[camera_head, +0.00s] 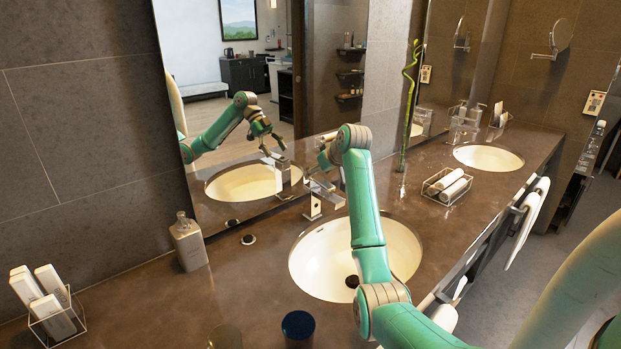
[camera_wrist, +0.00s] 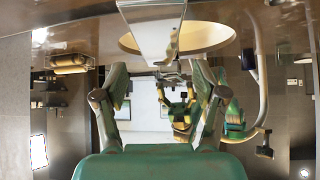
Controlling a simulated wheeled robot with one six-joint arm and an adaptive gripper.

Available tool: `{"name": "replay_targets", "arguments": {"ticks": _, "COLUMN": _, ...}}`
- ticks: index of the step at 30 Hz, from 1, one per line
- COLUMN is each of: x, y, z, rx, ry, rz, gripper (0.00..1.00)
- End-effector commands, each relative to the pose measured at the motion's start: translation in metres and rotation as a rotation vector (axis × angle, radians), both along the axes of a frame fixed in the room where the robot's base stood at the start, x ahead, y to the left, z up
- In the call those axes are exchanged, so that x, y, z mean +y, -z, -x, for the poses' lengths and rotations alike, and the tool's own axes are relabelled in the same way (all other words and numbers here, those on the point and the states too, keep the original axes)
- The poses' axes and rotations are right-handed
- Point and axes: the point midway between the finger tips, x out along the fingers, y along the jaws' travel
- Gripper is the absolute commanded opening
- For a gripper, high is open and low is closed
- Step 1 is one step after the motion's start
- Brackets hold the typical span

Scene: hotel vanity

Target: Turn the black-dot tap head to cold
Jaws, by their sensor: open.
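The chrome tap (camera_head: 314,208) stands at the back rim of the near sink, in front of the mirror. Its silver body (camera_wrist: 152,28) fills the top middle of the wrist view. I cannot make out a black dot on it. My gripper (camera_head: 318,176) is at the upper part of the tap in the head view, partly behind my wrist, which hides some of the tap head. In the wrist view my gripper (camera_wrist: 158,80) is open, its two fingers apart with nothing held between them. The tap lies just beyond the fingertips; I cannot tell whether they touch.
The near basin (camera_head: 318,262) lies under my arm. A soap bottle (camera_head: 188,243) and a rack of white bottles (camera_head: 50,303) stand left. A dark cup (camera_head: 298,326) is in front. A rack of rolled towels (camera_head: 447,186) stands right. The mirror (camera_head: 240,60) is close behind.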

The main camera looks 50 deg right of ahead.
Motion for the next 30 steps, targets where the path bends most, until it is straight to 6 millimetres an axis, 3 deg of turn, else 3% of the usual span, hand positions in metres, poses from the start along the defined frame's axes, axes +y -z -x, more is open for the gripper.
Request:
{"name": "replay_targets", "arguments": {"ticks": 10, "x": -0.013, "y": 0.034, "z": -0.032, "rx": 0.000, "ry": 0.000, "rz": -0.002, "gripper": 0.71}}
{"name": "replay_targets", "arguments": {"ticks": 22, "x": -0.015, "y": 0.039, "z": -0.037, "rx": -0.001, "ry": 0.000, "rz": 0.000, "gripper": 0.71}}
{"name": "replay_targets", "arguments": {"ticks": 23, "x": -0.015, "y": 0.039, "z": -0.037, "rx": -0.001, "ry": 0.000, "rz": 0.000, "gripper": 0.68}}
{"name": "replay_targets", "arguments": {"ticks": 30, "x": -0.015, "y": 0.039, "z": -0.037, "rx": -0.001, "ry": 0.000, "rz": 0.000, "gripper": 0.08}}
